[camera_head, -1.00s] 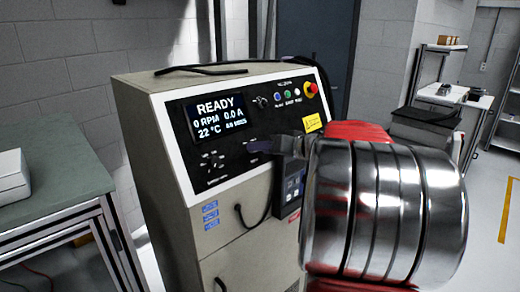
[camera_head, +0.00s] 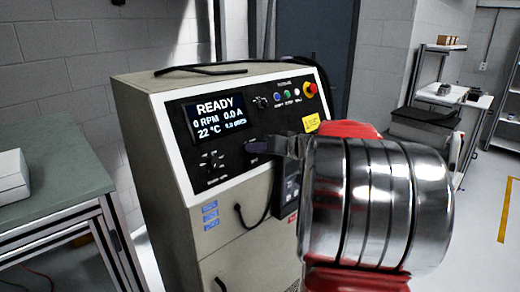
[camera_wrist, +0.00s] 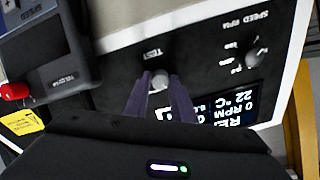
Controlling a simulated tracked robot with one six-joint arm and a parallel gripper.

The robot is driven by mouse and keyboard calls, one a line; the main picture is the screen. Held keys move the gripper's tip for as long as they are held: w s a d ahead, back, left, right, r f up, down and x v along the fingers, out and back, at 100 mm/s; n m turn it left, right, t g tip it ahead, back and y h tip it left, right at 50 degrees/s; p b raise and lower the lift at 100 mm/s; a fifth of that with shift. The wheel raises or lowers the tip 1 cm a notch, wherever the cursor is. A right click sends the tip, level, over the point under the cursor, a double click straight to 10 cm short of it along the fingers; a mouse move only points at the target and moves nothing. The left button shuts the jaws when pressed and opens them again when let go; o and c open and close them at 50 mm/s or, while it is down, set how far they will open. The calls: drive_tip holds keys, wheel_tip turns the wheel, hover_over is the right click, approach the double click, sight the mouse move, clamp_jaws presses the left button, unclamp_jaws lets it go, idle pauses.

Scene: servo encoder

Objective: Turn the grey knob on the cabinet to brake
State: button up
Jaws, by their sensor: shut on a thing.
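The grey cabinet (camera_head: 125,130) stands in the middle of the head view, with a black sloped control panel. My gripper (camera_head: 258,147) reaches its panel from the right. In the wrist view, where the panel appears upside down, the two fingers of my gripper (camera_wrist: 160,84) are shut on a small round grey knob (camera_wrist: 158,74) near a TEST label. The knob's pointer direction and any brake mark are too hidden or blurred to read. In the head view my gripper and arm hide the knob.
A READY display (camera_head: 217,116) is above left of my gripper. A second knob (camera_wrist: 256,53) marked SPEED RPM is beside it. A dark handheld unit (camera_head: 287,190) hangs below the panel. A red stop button (camera_head: 311,89) is at upper right. A green-topped bench (camera_head: 60,160) stands left.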

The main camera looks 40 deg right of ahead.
drive_tip(key=shift+c, duration=0.8)
drive_tip(key=shift+d, duration=0.25)
clamp_jaws()
drive_tip(key=shift+a, duration=0.15)
drive_tip(key=shift+m, duration=0.6)
drive_tip(key=m, duration=0.4)
drive_tip(key=shift+a+m+h, duration=0.15)
drive_tip(key=shift+m+h, duration=0.15)
drive_tip(key=shift+h, duration=0.1)
drive_tip(key=m, duration=0.6)
drive_tip(key=shift+f+m+h, duration=0.1)
drive_tip(key=shift+m+h, duration=0.3)
drive_tip(key=shift+g, duration=0.3)
